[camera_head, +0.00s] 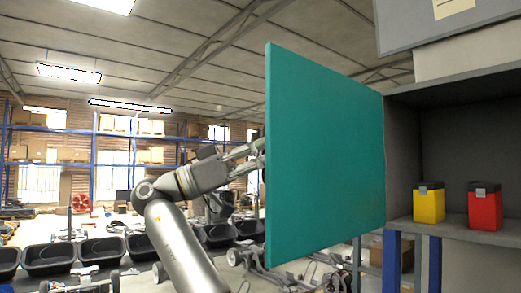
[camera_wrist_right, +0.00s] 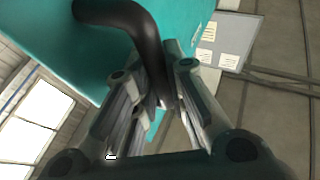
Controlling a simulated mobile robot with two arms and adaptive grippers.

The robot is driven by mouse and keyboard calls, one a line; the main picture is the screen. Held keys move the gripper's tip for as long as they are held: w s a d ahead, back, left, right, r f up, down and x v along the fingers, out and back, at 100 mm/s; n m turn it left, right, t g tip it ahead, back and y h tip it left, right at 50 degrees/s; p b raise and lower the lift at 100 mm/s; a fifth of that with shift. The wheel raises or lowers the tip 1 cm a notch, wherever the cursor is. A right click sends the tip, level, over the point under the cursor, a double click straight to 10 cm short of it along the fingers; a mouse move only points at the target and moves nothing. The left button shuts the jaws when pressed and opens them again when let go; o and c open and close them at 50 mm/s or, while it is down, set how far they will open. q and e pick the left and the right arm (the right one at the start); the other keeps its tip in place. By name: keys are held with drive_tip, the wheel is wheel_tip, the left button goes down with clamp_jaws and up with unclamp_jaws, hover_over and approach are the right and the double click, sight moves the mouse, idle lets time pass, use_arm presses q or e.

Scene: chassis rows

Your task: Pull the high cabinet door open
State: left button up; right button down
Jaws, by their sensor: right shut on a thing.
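The teal cabinet door (camera_head: 325,150) stands wide open, swung out from the left side of the high cabinet (camera_head: 400,155). Its dark curved handle (camera_wrist_right: 148,40) shows in the right wrist view, on the teal door face (camera_wrist_right: 60,40). My right gripper (camera_wrist_right: 165,100) is shut on the handle, with a finger on each side of it. In the head view my right gripper (camera_head: 255,155) reaches behind the door's free edge, so its fingertips and the handle are hidden there. My left gripper is not in view.
A yellow box (camera_head: 428,204) and a red box (camera_head: 484,208) stand on the cabinet's shelf. Black tubs (camera_head: 48,257) on wheeled frames fill the floor behind my arm. Storage racks (camera_head: 95,150) stand along the far wall.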

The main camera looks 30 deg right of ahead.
drive_tip(key=shift+s+r, duration=0.1)
drive_tip(key=c, duration=1.6)
unclamp_jaws()
drive_tip(key=shift+d, duration=0.1)
drive_tip(key=shift+o, duration=0.7)
drive_tip(key=shift+s+d, duration=0.1)
drive_tip(key=shift+d, duration=0.05)
drive_tip(key=shift+a, duration=0.2)
drive_tip(key=v, duration=0.7)
drive_tip(key=shift+a, duration=0.15)
